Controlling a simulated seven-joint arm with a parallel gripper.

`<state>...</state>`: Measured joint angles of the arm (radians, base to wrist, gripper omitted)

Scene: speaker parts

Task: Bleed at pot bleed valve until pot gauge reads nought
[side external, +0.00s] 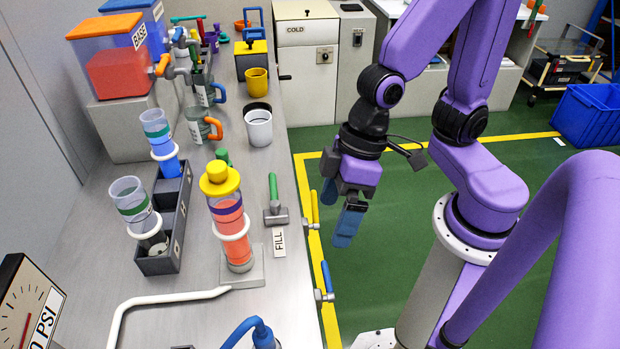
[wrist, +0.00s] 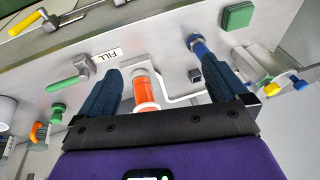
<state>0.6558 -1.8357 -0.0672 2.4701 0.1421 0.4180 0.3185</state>
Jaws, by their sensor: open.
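A gauge (side external: 24,312) stands at the lower left of the side view, partly cut off. Its label ends in "0 PSI" and its red needle points downward; the full scale is not readable. I cannot tell which valve is the pot bleed valve. A green-handled valve (side external: 274,200) sits by the FILL label (side external: 279,240); it also shows in the wrist view (wrist: 68,84). A yellow handle (side external: 314,207) and a blue handle (side external: 326,276) are on the bench's front edge. My gripper (side external: 342,208) is open and empty, beside that edge, apart from all handles.
A yellow-capped cylinder of orange liquid (side external: 228,212) stands on the bench (side external: 200,325), left of the green handle. A black rack (side external: 160,262) holds two tubes. A white pipe (side external: 150,299) runs along the bench. Mugs and the BASE tank (side external: 115,72) are farther back.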

